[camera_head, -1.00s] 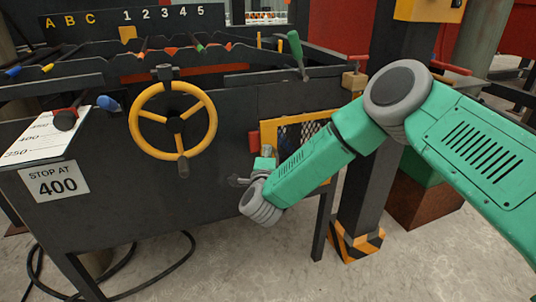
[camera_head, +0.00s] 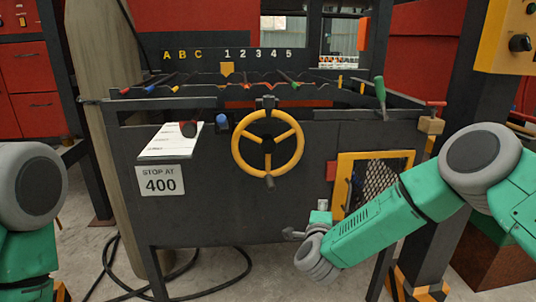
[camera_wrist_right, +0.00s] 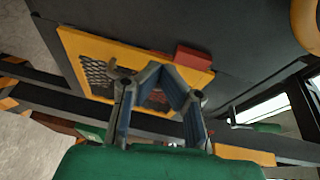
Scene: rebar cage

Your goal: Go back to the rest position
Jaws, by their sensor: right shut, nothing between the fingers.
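My right gripper (camera_head: 294,233) hangs low in front of the black machine at the end of the green right arm. In the right wrist view my right gripper (camera_wrist_right: 162,70) is shut and empty, its fingers drawn together. Behind it is the yellow-framed mesh panel (camera_wrist_right: 85,45) with a red block (camera_wrist_right: 194,57) at its edge. In the head view the yellow-framed mesh panel (camera_head: 346,160) is up and right of the gripper. Part of my left arm shows at the left edge, but its gripper is out of view.
The black machine front (camera_head: 215,215) carries a yellow handwheel (camera_head: 237,150), a "STOP AT 400" sign (camera_head: 160,181) and a white scale sheet (camera_head: 165,143). A black post (camera_head: 450,150) stands at the right. A black cable (camera_head: 245,278) lies on the floor.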

